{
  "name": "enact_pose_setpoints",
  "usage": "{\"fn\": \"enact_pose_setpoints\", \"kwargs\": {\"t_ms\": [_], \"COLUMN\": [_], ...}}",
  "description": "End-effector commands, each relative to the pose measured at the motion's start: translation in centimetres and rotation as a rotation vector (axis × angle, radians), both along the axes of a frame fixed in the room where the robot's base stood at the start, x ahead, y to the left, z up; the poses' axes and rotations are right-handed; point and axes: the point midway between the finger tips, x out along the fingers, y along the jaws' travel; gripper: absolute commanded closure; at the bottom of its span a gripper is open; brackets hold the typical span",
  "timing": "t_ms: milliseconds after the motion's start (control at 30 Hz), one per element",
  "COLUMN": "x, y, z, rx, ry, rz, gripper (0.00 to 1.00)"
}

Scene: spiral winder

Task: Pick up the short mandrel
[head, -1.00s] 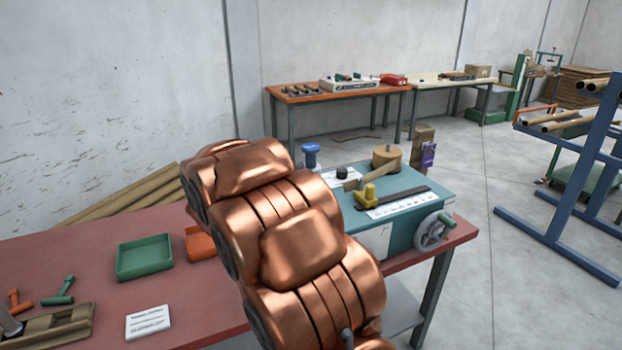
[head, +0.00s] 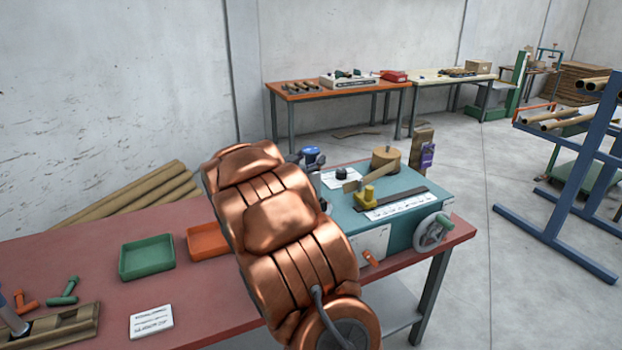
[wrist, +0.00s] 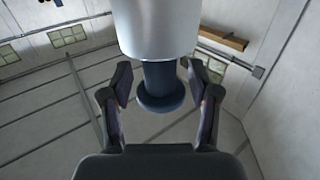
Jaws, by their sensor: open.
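In the head view a blue flanged top (head: 313,154) stands upright at the left end of the winder, apparently the short mandrel's grip. In the wrist view the mandrel has a silver cylinder body (wrist: 157,28) and a dark blue neck with a round flange (wrist: 160,98). My gripper (wrist: 158,78) is open. Its fingers stand on both sides of the blue neck, with a visible gap on each side. In the head view my copper-coloured arm hides the mandrel's lower part and most of the gripper.
The teal winder (head: 400,225) with a crank wheel (head: 433,232) stands right of my arm. A green tray (head: 147,257) and an orange tray (head: 207,241) lie left of it on the red table (head: 85,250). A wooden cradle (head: 65,325) is at front left.

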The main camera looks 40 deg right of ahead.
Motion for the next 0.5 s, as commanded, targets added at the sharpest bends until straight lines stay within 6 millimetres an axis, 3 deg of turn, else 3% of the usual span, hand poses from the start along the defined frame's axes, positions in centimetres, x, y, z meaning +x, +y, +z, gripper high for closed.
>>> {"fn": "enact_pose_setpoints", "kwargs": {"t_ms": [367, 500], "x": [0.28, 0.28], "y": [-0.91, -0.9], "z": [-0.07, -0.07], "rx": [0.0, 0.0], "ry": [0.001, 0.001], "rz": [0.0, 0.0], "gripper": [0.39, 0.51]}}
